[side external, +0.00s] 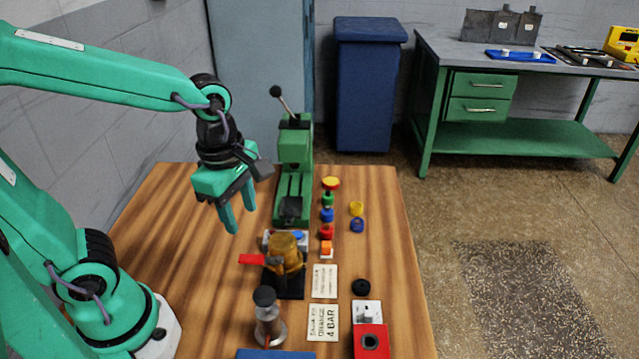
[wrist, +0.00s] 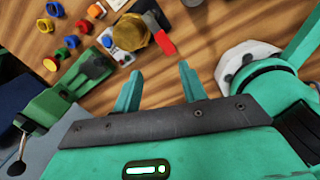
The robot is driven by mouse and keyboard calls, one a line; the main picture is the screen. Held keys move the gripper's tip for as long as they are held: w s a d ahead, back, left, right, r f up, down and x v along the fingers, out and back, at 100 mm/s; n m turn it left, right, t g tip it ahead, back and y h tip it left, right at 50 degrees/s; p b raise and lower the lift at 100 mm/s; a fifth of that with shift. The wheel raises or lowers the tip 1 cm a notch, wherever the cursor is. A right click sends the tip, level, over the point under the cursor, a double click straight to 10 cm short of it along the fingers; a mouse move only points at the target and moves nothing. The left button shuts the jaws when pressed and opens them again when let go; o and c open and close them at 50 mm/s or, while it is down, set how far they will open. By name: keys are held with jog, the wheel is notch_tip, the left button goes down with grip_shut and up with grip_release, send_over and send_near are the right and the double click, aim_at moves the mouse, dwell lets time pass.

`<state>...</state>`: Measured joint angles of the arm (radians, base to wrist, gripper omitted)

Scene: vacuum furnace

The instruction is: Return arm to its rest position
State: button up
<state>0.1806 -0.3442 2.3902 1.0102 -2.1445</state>
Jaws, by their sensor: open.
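My gripper (side external: 238,211) is teal with two fingers pointing down. It is held in the air above the left part of the wooden table (side external: 185,270), left of the green press. It is open, with nothing between the fingers. In the wrist view my gripper (wrist: 158,88) also shows its fingers apart, with bare wood between and beyond them. My arm reaches in from the left, its upper link raised and roughly level.
A green lever press (side external: 294,170) stands right of my gripper. A brass-coloured part with a red handle (side external: 252,259) stands in front of it. Several coloured knobs, two label cards (side external: 323,322), a dark-topped cylinder (side external: 268,318) and a red block (side external: 370,341) occupy the table's right and front.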

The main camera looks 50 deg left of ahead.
jog(key=s+a+r+m+t, duration=0.1)
jog(key=a+r+m+t, duration=0.1)
jog(key=m, duration=0.9)
jog(key=a+r+m+t, duration=0.2)
jog(key=r+m, duration=0.2)
jog(key=m, duration=0.7)
jog(key=shift+s+a+m+t, duration=0.2)
jog(key=shift+s+m+t, duration=0.1)
jog(key=shift+s, duration=0.05)
